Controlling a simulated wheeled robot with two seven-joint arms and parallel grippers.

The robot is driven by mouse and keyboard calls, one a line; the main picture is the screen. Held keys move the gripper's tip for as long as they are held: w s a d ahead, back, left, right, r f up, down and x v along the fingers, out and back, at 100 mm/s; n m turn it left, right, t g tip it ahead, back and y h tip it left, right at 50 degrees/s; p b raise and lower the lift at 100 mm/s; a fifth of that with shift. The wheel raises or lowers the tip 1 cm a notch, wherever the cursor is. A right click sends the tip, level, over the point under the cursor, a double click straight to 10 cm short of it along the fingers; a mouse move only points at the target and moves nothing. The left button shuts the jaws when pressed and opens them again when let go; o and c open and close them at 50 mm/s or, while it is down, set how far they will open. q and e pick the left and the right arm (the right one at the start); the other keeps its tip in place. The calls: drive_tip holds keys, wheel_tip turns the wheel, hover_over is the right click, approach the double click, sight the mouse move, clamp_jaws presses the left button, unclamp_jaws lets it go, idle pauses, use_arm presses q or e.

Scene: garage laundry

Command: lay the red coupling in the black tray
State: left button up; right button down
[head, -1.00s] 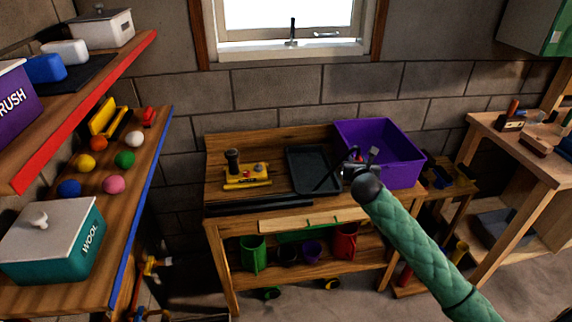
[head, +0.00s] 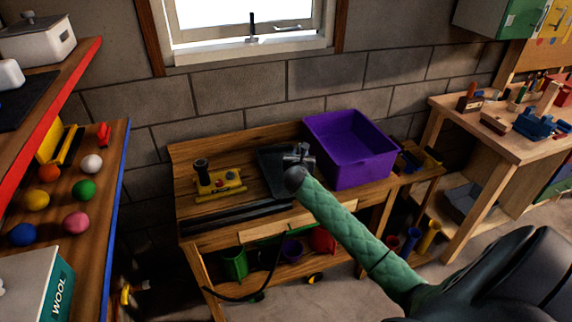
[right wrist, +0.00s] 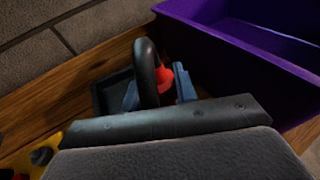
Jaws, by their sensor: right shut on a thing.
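The black tray (head: 270,178) lies on the wooden workbench, left of the purple bin. My right gripper (head: 298,156) is over the tray's right part in the head view and covers some of it. In the right wrist view, my right gripper (right wrist: 158,92) is shut on the red coupling (right wrist: 164,76), which shows between the blue-grey fingers behind a thick black loop. Part of the tray (right wrist: 106,94) shows behind and left of the fingers. I cannot make out the coupling in the head view. My left gripper is not in view.
The purple bin (head: 345,165) stands close on the tray's right. A yellow device (head: 219,185) sits to its left, and dark bars (head: 235,214) lie along the bench front. A black cable (head: 274,268) hangs before the bench. A shelf with coloured balls (head: 84,189) is at left.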

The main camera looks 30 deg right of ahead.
drive_tip(key=w+a+f+p, duration=0.1)
drive_tip(key=f, duration=0.1)
drive_tip(key=w+a+f+p, duration=0.1)
drive_tip(key=f, duration=0.1)
drive_tip(key=w+a+f, duration=0.1)
drive_tip(key=w+f, duration=0.1)
drive_tip(key=shift+f+p, duration=0.25)
drive_tip(key=shift+p, duration=0.15)
drive_tip(key=shift+f, duration=0.3)
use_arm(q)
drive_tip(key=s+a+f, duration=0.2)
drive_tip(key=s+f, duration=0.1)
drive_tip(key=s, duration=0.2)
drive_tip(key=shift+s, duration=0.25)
use_arm(e)
drive_tip(key=c, duration=1.1)
unclamp_jaws()
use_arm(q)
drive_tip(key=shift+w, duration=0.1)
use_arm(e)
drive_tip(key=shift+s, duration=0.1)
